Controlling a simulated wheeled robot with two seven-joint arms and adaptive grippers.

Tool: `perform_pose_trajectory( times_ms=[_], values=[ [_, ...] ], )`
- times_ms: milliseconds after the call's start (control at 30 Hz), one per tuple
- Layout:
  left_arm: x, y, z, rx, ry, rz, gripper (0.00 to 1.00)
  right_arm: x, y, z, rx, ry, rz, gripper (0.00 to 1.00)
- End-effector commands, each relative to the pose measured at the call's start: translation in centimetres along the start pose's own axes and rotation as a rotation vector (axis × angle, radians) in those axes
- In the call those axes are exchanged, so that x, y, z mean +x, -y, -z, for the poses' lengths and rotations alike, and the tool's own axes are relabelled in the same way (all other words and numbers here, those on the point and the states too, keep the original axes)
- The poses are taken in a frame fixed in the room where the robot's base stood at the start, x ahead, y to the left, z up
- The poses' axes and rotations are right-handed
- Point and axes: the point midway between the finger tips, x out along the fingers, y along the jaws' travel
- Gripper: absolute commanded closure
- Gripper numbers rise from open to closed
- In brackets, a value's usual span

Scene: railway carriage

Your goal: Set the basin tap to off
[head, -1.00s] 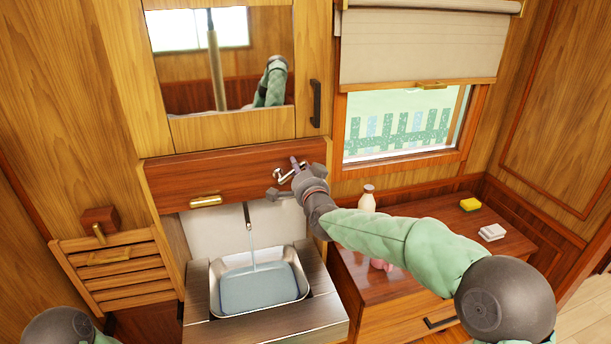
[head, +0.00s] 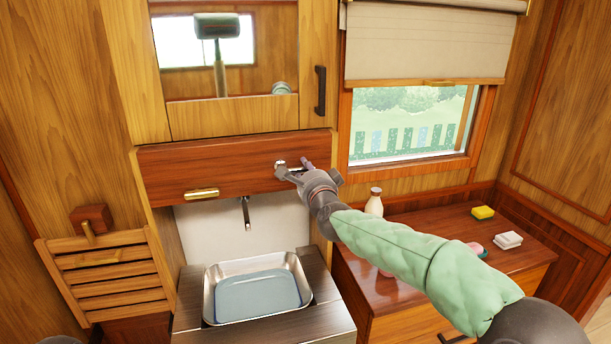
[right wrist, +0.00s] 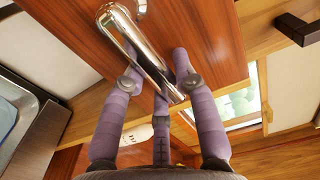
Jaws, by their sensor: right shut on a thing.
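The basin tap's chrome lever (head: 281,167) is on the red-brown wooden panel above the basin, and its bent arm shows large in the right wrist view (right wrist: 140,50). My right gripper (head: 293,169) is shut on the lever; in the right wrist view its purple fingers (right wrist: 157,80) sit around the lever's lower end. The fingers hide part of the lever in the head view. The spout (head: 246,212) hangs below the panel, and no water stream shows from it. The metal basin (head: 211,302) holds some water. My left gripper is out of view.
A wooden counter (head: 420,285) stands right of the basin, with a bottle (head: 374,204), a yellow sponge (head: 482,213) and a white block (head: 508,240). A slatted wooden rack (head: 112,268) is at the left. A cabinet with a dark handle (head: 320,90) is above.

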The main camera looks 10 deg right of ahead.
Motion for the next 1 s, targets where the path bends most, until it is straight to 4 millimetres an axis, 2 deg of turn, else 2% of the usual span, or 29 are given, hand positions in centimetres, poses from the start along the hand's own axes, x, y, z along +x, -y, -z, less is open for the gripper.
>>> perform_pose_trajectory(
  times_ms=[467,500,567,1000],
  values=[
    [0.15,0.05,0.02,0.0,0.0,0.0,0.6,0.02,-0.13,-0.02,0.016,0.0,-0.002,1.0],
    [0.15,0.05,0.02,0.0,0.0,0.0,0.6,0.02,-0.14,-0.02,0.016,0.0,-0.002,0.6],
    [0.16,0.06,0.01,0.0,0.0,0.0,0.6,0.02,-0.14,-0.01,0.015,0.0,-0.002,0.46],
    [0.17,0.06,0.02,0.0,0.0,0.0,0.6,-0.47,0.03,0.01,0.013,0.0,0.001,0.46]
  ],
)
